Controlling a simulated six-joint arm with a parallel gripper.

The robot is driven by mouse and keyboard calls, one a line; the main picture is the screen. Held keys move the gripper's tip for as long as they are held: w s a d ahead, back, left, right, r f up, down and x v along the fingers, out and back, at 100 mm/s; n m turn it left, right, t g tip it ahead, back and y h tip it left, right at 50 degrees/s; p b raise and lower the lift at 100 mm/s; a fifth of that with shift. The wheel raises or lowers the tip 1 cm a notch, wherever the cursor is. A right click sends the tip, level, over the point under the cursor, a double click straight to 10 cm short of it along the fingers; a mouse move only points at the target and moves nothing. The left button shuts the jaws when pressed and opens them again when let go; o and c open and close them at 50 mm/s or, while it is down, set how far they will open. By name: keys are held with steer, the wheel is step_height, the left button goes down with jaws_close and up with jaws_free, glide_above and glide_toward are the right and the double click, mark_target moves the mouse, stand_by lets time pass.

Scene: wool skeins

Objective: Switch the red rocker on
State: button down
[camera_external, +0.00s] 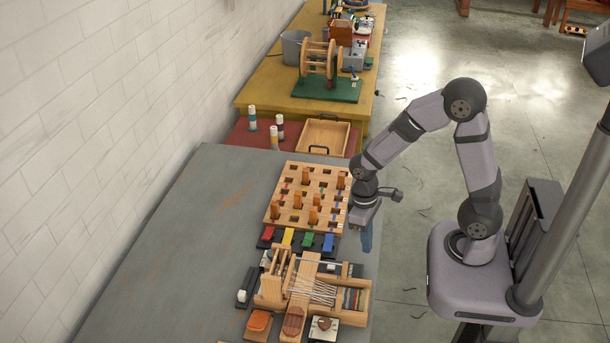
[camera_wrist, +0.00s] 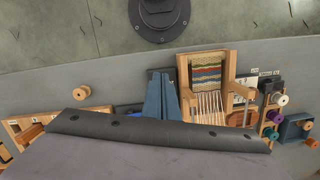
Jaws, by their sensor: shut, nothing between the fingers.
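The red rocker (camera_external: 267,234) is at the left end of a row of coloured rockers on the grey table. Its on or off position is too small to tell. Yellow (camera_external: 288,237), green (camera_external: 308,240) and blue (camera_external: 328,242) rockers follow to its right. My gripper (camera_external: 366,246) points down near the table's right edge, to the right of the blue rocker and well apart from the red one. Its blue fingers also show in the wrist view (camera_wrist: 161,98), closed together and empty. I do not make out the red rocker in the wrist view.
A wooden peg board (camera_external: 312,197) with upright orange pegs stands just behind the rockers. A small wooden loom (camera_external: 355,303) stands in front of them; it also shows in the wrist view (camera_wrist: 233,75). The left part of the grey table (camera_external: 165,260) is clear.

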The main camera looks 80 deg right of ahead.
steer(key=w+d+f+b, duration=0.1)
steer(key=w+d, duration=0.1)
steer(key=w, duration=0.3)
steer(key=w+d+f+t+b, duration=0.1)
steer(key=w+d+f+b, duration=0.1)
steer(key=w, duration=0.3)
steer(key=w+d+f+m+t+b, duration=0.1)
steer(key=w+d, duration=0.2)
steer(key=w, duration=0.3)
steer(key=shift+d+f, duration=0.4)
steer(key=w+d+r+n+t, duration=0.1)
steer(key=w+r+n+t, duration=0.2)
steer(key=w+r, duration=0.7)
steer(key=shift+w+d+r+n+y+b, duration=0.3)
steer(key=shift+w+d+r+n, duration=0.1)
steer(key=shift+w+n, duration=0.3)
steer(key=shift+a+f, duration=0.1)
